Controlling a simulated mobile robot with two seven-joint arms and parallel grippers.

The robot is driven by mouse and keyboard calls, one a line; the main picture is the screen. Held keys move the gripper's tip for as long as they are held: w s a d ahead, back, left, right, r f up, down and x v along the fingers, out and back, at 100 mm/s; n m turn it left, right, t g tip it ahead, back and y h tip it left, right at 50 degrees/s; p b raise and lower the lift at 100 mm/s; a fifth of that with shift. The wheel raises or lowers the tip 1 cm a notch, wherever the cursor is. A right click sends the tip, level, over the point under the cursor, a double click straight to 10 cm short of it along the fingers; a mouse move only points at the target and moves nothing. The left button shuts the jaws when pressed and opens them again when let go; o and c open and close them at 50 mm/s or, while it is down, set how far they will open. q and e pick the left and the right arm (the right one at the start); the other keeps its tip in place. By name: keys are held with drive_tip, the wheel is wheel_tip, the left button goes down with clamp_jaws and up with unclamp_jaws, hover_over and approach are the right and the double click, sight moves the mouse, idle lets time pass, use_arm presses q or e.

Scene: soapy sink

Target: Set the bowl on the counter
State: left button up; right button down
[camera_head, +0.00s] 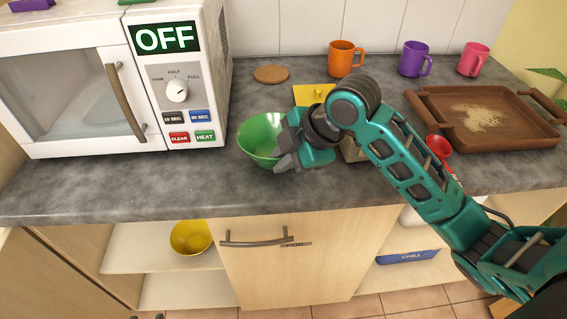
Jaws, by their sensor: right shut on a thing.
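A green bowl (258,136) is at the counter (190,188), right of the microwave, tilted with its opening partly toward me. My right gripper (284,160) is shut on the bowl's right side, and its jaws and wrist cover that part of the bowl. I cannot tell whether the bowl's underside touches the counter. A yellow bowl (190,237) sits on the open shelf below the counter. My left gripper is not in view.
A white microwave (190,66) reading OFF stands at the left. An orange mug (345,58), a purple mug (415,59) and a pink mug (473,60) line the back. A wooden tray (440,107) holds crumbs at the right. A cork coaster (271,74) and yellow item (312,94) lie behind the bowl. The counter's front left is clear.

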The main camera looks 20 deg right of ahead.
drive_tip(key=shift+f, duration=0.9)
drive_tip(key=c, duration=1.1)
unclamp_jaws()
drive_tip(key=shift+f, duration=0.15)
drive_tip(key=shift+c, duration=0.2)
drive_tip(key=v, duration=1.2)
drive_tip(key=shift+s, duration=0.1)
